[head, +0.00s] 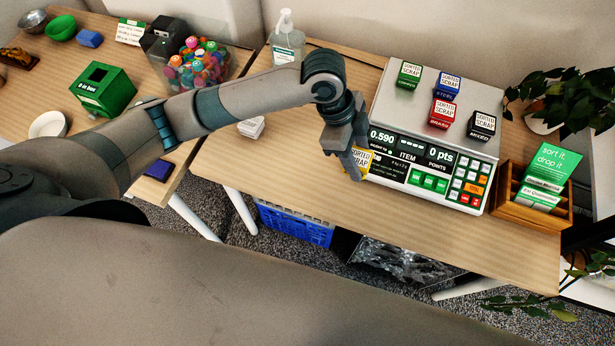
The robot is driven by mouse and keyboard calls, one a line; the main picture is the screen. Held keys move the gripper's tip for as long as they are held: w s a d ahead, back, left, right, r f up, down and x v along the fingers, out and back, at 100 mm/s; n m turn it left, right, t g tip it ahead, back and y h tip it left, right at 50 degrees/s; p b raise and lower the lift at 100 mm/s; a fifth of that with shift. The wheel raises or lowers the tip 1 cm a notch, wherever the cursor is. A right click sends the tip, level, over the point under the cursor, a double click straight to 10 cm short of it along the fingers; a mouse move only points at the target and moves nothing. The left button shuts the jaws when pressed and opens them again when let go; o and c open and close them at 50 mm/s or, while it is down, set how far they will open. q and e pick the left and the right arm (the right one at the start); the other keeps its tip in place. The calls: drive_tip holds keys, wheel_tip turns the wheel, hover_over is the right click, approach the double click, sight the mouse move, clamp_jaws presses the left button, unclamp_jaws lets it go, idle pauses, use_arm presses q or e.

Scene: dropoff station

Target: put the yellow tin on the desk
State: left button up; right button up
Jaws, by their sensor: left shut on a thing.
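The yellow tin (362,158), with a white "sorted scrap" label, is at the front left corner of the scale in the head view. My left gripper (354,172) is shut on it and hides part of it. I cannot tell whether the tin touches the wooden desk top (290,185) or is held just above it. My right gripper is not in view.
The scale (440,140) carries green (409,75), blue (446,87), red (441,114) and black (481,125) tins. A card holder (535,200) stands right, a soap bottle (287,40) behind. White items (252,127) lie left. The desk's front left is clear.

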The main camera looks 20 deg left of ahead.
use_arm(q)
drive_tip(key=s+a+f+p, duration=0.1)
drive_tip(key=a+f, duration=0.1)
drive_tip(key=a, duration=0.1)
drive_tip(key=s+a+f+p, duration=0.1)
drive_tip(key=a, duration=0.2)
drive_tip(key=a+f, duration=0.2)
drive_tip(key=a, duration=0.1)
drive_tip(key=shift+s+a+f+p, duration=0.3)
drive_tip(key=shift+s+p, duration=0.1)
drive_tip(key=shift+s+a+f, duration=0.1)
drive_tip(key=shift+a+f, duration=0.25)
drive_tip(key=shift+a, duration=0.1)
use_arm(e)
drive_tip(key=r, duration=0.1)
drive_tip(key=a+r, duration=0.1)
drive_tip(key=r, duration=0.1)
use_arm(q)
drive_tip(key=shift+f, duration=0.1)
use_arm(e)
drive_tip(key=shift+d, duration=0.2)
use_arm(q)
drive_tip(key=shift+f+p, duration=0.65)
drive_tip(key=shift+f, duration=1.3)
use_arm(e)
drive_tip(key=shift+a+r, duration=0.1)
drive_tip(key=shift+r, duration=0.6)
